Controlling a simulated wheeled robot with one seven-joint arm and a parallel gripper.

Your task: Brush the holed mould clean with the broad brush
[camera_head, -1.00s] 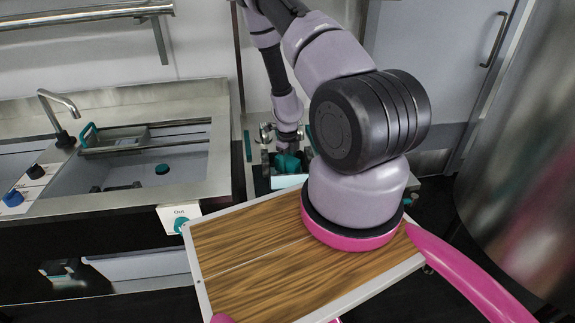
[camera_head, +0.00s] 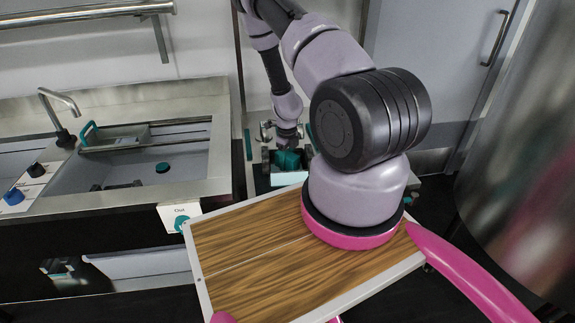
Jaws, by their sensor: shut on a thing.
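My gripper (camera_head: 287,154) is small in the view, at the far side beyond the wooden board, pointing down. It is shut on a teal object (camera_head: 288,161), which looks like the broad brush, though its shape is mostly hidden by the jaws. Just below and in front of it is a pale teal-white block-like thing (camera_head: 290,179). I cannot tell whether that is the holed mould, and no holes can be made out. Whether the held object touches it is also unclear.
A steel sink (camera_head: 135,165) with a tap (camera_head: 58,108) is on the left. A teal-handled item (camera_head: 88,131) lies at its back edge. A white "Out" label (camera_head: 178,215) hangs at its front corner. A large steel vessel (camera_head: 525,170) stands at the right.

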